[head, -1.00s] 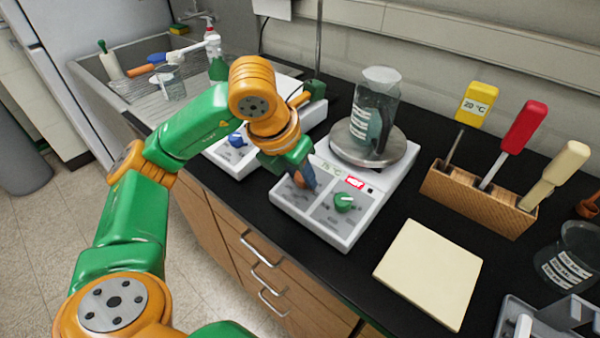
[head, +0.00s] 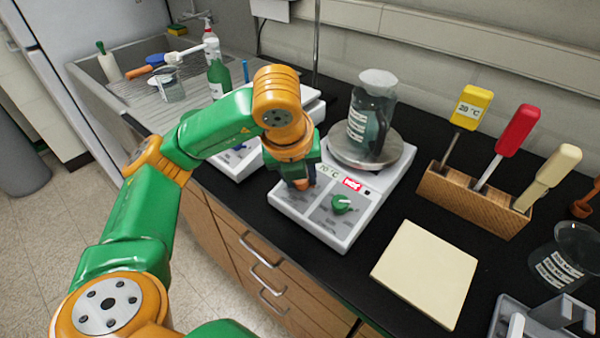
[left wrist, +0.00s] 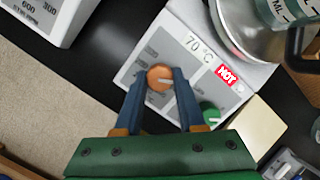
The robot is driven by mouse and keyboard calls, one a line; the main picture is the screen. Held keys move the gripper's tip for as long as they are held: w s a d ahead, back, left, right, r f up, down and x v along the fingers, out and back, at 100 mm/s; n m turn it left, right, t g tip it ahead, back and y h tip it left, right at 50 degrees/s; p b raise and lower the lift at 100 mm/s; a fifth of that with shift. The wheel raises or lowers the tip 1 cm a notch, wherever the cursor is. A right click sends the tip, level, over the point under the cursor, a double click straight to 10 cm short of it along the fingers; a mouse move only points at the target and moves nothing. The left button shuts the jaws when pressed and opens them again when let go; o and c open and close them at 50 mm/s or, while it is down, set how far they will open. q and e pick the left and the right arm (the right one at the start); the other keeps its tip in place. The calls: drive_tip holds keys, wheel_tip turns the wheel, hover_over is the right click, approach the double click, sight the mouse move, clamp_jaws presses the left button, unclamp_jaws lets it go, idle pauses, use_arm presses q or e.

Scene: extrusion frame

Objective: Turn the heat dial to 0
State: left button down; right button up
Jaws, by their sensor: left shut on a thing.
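The heat dial is an orange knob (left wrist: 160,77) on the front panel of a white hot plate (head: 345,236); in the head view my gripper mostly hides it. My left gripper (left wrist: 160,85) is shut on the orange dial, one blue finger on each side; it also shows in the head view (head: 301,184). The display by the dial reads 70 °C, and a red HOT sign (left wrist: 228,74) is lit. A green dial (head: 342,204) sits to the right on the same panel. My right gripper is not in view.
A beaker (head: 371,113) of liquid stands on the round metal plate (head: 345,150). A cream pad (head: 425,272) and a wooden block (head: 470,200) with coloured-handled tools are to the right. A second white device (head: 235,164) is at left.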

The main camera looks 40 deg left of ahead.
use_arm(q)
drive_tip(key=shift+r, duration=0.1)
idle(0.3)
drive_tip(key=c, duration=0.5)
unclamp_jaws()
drive_tip(key=p+v, duration=0.2)
drive_tip(key=v, duration=0.5)
drive_tip(key=shift+p, duration=0.35)
